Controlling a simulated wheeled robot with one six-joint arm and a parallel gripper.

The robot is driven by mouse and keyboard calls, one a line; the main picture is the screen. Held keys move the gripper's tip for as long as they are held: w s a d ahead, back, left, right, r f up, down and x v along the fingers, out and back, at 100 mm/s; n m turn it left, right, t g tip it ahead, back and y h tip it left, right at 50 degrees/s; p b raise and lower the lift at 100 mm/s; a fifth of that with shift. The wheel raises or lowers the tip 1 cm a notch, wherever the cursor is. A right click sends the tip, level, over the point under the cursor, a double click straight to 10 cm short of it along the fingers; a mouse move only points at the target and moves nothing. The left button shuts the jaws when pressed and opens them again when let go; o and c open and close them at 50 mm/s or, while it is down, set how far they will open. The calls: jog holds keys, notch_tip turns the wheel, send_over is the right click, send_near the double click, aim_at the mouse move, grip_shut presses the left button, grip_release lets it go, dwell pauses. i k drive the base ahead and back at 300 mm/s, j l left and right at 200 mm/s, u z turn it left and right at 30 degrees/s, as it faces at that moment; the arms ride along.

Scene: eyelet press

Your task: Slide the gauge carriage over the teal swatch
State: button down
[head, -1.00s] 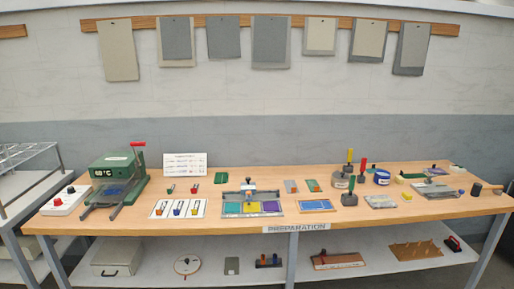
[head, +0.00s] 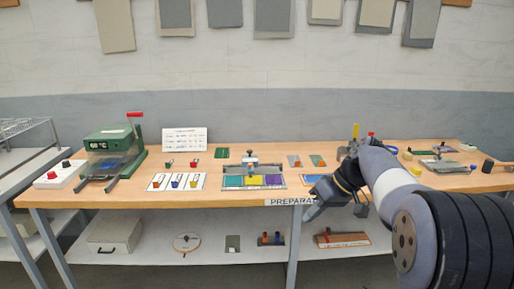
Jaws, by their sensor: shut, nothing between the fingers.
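The gauge (head: 228,182) is a grey-framed block on the bench with teal, yellow and purple swatches side by side. The teal swatch (head: 233,181) is at the left. The gauge carriage (head: 251,166), with a dark knob on top, stands at the middle of the gauge, behind the yellow swatch (head: 254,181). The purple swatch (head: 273,180) is at the right. My gripper (head: 312,212) is at the bench's front edge, right of the gauge and apart from it. It is shut and empty.
A white card with several coloured clips (head: 176,182) lies left of the gauge. A green press (head: 112,155) stands at the far left. My arm hides part of the bench's right side. Bare bench (head: 215,170) shows between the card and the gauge.

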aim_at(253, 158)
jog(key=i+l+u, duration=0.1)
jog(key=i, duration=2.05)
